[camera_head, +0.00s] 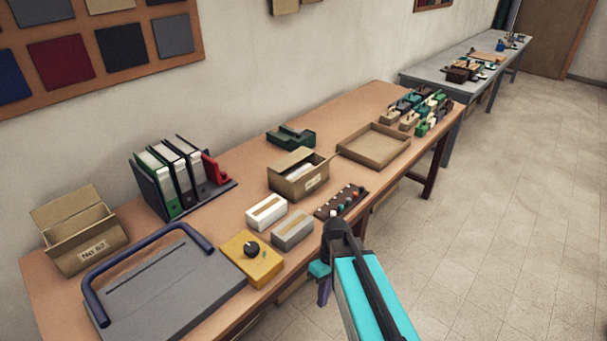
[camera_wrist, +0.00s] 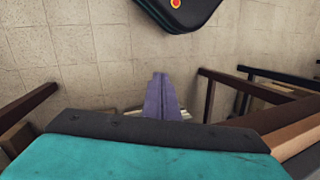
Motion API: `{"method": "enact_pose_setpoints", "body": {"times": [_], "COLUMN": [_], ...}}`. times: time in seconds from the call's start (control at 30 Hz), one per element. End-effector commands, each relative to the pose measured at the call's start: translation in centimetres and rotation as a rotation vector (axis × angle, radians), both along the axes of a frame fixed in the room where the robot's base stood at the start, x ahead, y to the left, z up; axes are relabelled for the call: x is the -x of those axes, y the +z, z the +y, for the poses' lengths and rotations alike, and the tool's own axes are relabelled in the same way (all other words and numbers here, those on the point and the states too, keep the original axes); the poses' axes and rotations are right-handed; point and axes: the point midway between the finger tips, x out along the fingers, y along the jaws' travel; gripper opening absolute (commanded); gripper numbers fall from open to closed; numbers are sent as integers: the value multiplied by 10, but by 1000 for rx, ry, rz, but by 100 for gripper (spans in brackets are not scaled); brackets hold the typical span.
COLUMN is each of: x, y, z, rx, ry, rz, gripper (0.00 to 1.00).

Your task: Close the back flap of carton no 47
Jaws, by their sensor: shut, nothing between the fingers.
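A brown carton (camera_head: 288,186) stands mid-table with a label on its front, too small to read for sure. Its top is partly open, a flap (camera_head: 291,160) stands up at the back, and pale contents show inside. Another carton (camera_head: 88,243), labelled No 82, stands at the left end with its back flap raised. My gripper (camera_head: 324,292) is off the table's front edge, below and to the right of the middle carton and well apart from it. In the wrist view its purple fingers (camera_wrist: 162,95) are together, pointing at the floor, with nothing between them.
Near the front edge are a yellow box with a black knob (camera_head: 252,258), a grey block (camera_head: 292,230), a white block (camera_head: 267,212) and a peg strip (camera_head: 341,201). A green tape dispenser (camera_head: 291,137) stands behind the carton, a shallow tray (camera_head: 374,146) right of it. Floor right is clear.

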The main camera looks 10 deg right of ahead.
Motion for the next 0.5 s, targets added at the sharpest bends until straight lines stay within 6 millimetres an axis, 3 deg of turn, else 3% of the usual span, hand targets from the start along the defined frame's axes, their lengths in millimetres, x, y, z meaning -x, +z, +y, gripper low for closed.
{"method": "enact_pose_setpoints", "body": {"times": [0.1,0.5], "x": [25,110], "y": [-30,-113], "z": [-1,-7], "rx": [16,93], "ry": [-18,-100], "rz": [48,183], "gripper": [0,0]}}
